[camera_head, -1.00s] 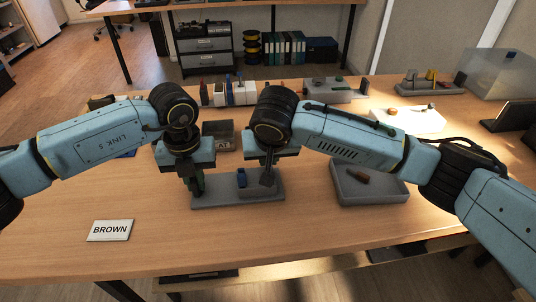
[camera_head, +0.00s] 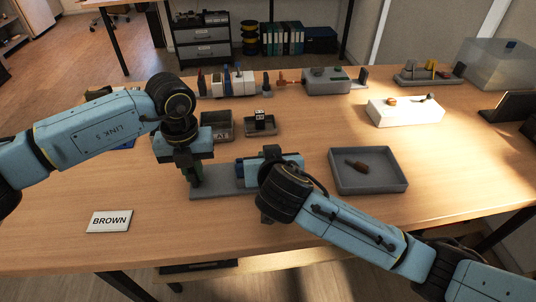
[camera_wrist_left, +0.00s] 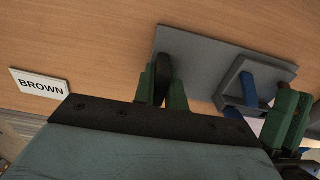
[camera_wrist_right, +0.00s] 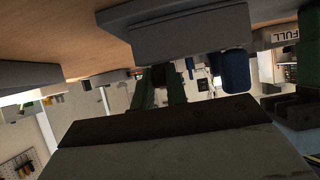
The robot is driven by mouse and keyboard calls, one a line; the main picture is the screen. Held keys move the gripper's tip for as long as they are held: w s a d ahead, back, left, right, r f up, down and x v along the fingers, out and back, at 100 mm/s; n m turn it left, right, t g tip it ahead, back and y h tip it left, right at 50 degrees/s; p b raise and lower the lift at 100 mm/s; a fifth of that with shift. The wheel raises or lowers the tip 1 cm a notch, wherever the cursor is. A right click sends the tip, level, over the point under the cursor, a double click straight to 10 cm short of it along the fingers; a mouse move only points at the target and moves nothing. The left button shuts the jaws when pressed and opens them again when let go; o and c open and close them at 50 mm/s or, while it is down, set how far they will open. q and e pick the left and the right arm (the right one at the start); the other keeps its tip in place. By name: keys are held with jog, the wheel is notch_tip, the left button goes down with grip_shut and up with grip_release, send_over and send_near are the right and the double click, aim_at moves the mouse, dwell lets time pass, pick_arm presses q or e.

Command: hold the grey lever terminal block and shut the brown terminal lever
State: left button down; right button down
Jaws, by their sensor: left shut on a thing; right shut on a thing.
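The grey lever terminal block (camera_wrist_left: 234,83) sits on a long grey base (camera_head: 212,188), with a blue lever (camera_wrist_left: 249,92) showing. It also shows from close up in the right wrist view (camera_wrist_right: 190,36). My left gripper (camera_head: 193,177) points down, shut on a dark upright piece (camera_wrist_left: 163,74) at the left end of the base. My right gripper (camera_wrist_right: 165,82) is low at the block's front, shut on a small dark brownish piece between its fingertips, probably the brown lever. My right wrist hides this contact in the head view, so the lever's angle is unclear.
A BROWN sign (camera_head: 109,221) lies at front left. A grey tray (camera_head: 398,184) with a small brown part stands right of the base. Small bins (camera_head: 216,126) and a row of parts stand behind. The table between sign and base is clear.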

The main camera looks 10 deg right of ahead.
pick_arm(q)
jog(key=shift+d, duration=0.1)
pick_arm(e)
jog(key=shift+s+f, duration=0.1)
dwell(0.4)
jog(key=c, duration=1.4)
grip_release()
jog(key=shift+d, duration=0.1)
jog(key=shift+s, duration=0.1)
jog(key=v, duration=1.2)
jog(key=shift+f, duration=0.1)
pick_arm(q)
jog(key=c, duration=1.4)
grip_release()
jog(key=shift+o, duration=0.2)
